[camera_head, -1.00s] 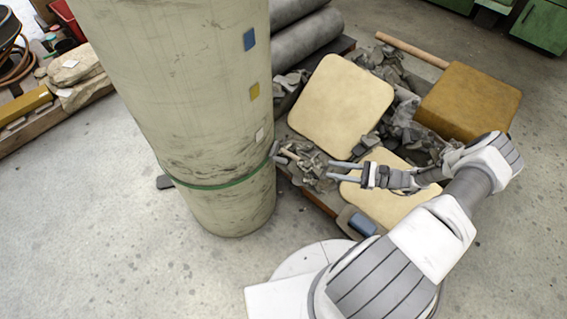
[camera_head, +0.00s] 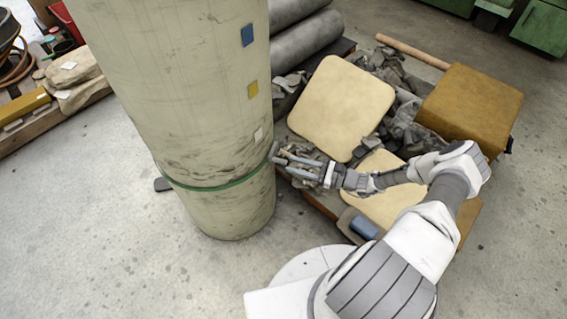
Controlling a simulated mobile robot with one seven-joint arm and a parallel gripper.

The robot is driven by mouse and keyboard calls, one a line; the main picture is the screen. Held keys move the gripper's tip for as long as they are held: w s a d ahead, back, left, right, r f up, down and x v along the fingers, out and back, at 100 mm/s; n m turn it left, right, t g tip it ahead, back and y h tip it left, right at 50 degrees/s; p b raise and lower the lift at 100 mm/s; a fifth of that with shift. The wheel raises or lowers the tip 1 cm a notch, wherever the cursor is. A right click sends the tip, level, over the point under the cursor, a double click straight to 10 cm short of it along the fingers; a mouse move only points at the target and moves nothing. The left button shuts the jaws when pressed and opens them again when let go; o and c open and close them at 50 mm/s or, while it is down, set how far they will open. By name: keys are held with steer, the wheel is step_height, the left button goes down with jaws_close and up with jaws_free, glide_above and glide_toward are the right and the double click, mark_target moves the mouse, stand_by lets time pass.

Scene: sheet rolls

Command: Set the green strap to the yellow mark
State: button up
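A tall pale upright roll (camera_head: 190,90) fills the left middle of the view. The green strap (camera_head: 215,186) runs around its lower part. On the roll's right side are a blue mark (camera_head: 247,35) at the top, the yellow mark (camera_head: 253,90) below it, and a white mark (camera_head: 258,134) lowest. The strap lies below all three marks. A small grey piece (camera_head: 272,151) shows at the roll's right edge, near the strap's upper right end. My gripper (camera_head: 278,160) reaches from the right to this edge, its two fingers apart. Whether it touches the grey piece cannot be told.
Behind my arm, a low pallet holds grey rubble, cream pads (camera_head: 340,105) and a brown block (camera_head: 468,112). Dark rolls (camera_head: 305,40) lie behind. A blue item (camera_head: 363,227) is near my base. Floor (camera_head: 90,240) at left is clear.

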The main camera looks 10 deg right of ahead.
mark_target(284, 162)
steer(key=shift+x, duration=2.2)
steer(key=shift+c, duration=0.3)
jaws_close()
